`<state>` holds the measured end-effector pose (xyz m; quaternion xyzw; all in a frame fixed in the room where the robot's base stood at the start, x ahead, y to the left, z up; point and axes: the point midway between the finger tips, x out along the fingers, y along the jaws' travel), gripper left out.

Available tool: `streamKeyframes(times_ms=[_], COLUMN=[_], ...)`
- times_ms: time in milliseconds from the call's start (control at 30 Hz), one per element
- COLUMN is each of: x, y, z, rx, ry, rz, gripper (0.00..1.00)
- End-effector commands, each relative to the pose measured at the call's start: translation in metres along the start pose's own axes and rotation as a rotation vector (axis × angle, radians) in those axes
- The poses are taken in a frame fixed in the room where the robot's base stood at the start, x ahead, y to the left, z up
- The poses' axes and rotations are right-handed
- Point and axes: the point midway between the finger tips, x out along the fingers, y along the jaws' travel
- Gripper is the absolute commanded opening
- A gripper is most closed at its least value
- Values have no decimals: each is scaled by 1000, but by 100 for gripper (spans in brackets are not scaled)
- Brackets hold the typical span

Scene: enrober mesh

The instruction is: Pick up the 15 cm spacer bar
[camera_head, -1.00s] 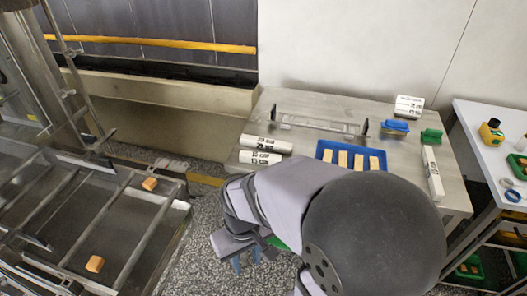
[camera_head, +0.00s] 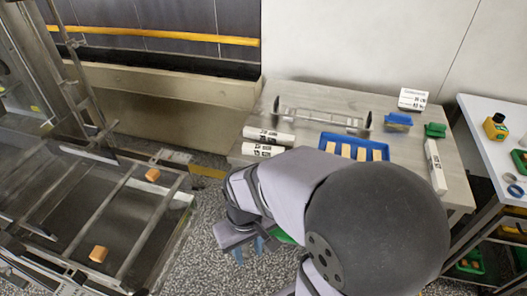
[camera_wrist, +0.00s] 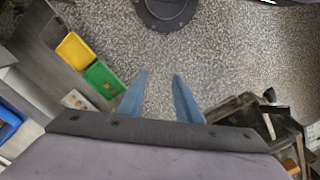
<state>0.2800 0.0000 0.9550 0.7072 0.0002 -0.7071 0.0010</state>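White bars with black printed labels lie on the steel table (camera_head: 310,98). Two lie side by side at its left end: a rear bar (camera_head: 270,137) and a front bar (camera_head: 263,150). Another bar (camera_head: 435,167) lies along the right edge, and a short white labelled block (camera_head: 412,98) sits at the back right. The print is too small to tell which one is the 15 cm spacer bar. My gripper (camera_head: 250,246) is in front of the table, low over the speckled floor, away from the bars. In the wrist view its blue fingers (camera_wrist: 160,76) are apart, with nothing between them.
A blue tray (camera_head: 322,141) with several tan pieces, a clear rack (camera_head: 320,118) with dark ends, a blue block (camera_head: 398,120) and a green block (camera_head: 435,130) share the table. A metal frame (camera_head: 150,235) with orange-brown blocks stands left. A white side table (camera_head: 490,150) stands right.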

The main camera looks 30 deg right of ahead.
Motion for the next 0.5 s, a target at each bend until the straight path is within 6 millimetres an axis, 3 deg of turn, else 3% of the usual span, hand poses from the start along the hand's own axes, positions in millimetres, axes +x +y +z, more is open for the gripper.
streamKeyframes(times_ms=[33,67,367,500], x=[0,0,0,1], y=[0,0,0,1], z=[0,0,-1,-10], rx=[0,0,3,60], ry=[0,0,0,-6], rz=[0,0,-1,-15], gripper=[38,45,45,45])
